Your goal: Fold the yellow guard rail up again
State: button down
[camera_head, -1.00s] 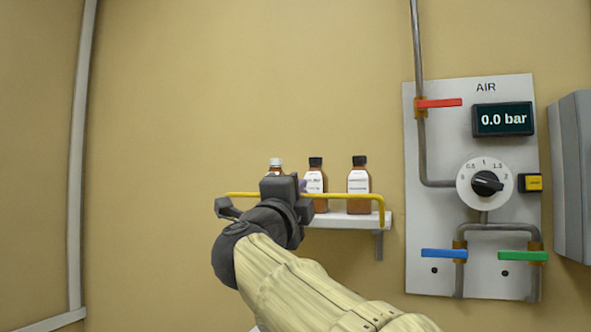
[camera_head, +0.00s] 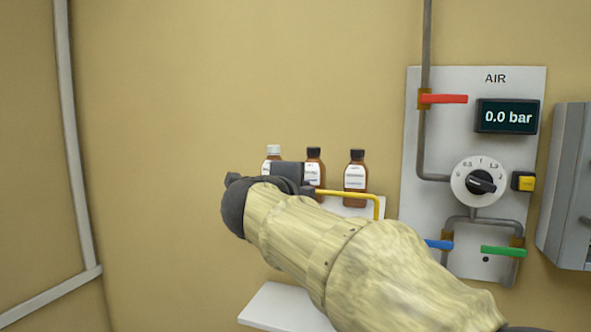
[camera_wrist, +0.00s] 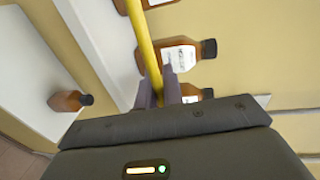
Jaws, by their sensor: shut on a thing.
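The yellow guard rail (camera_head: 347,194) runs in front of the bottles on the upper shelf (camera_head: 353,209); its right end bends down at the shelf's right side. My gripper (camera_wrist: 158,95) is shut on the rail, with the yellow bar (camera_wrist: 146,50) passing between its two fingers in the wrist view. In the head view my arm and gripper hide the rail's left part and most of the shelf.
A lower white shelf (camera_head: 285,308) sits below my arm. A brown bottle (camera_wrist: 66,101) stands on a white surface in the wrist view. At right is the AIR panel (camera_head: 440,140) with red, blue and green levers, then a grey cabinet (camera_head: 570,190).

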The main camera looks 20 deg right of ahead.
jog(key=shift+w+d+p, duration=0.1)
jog(key=shift+p, duration=0.4)
jog(key=c, duration=1.5)
grip_release()
jog(key=shift+d+f, duration=0.1)
jog(key=b+v, duration=0.1)
jog(key=v, duration=0.4)
jog(key=b+v, duration=0.2)
jog(key=v, duration=0.4)
jog(key=b+v, duration=0.2)
jog(key=v, duration=0.4)
jog(key=shift+r, duration=0.4)
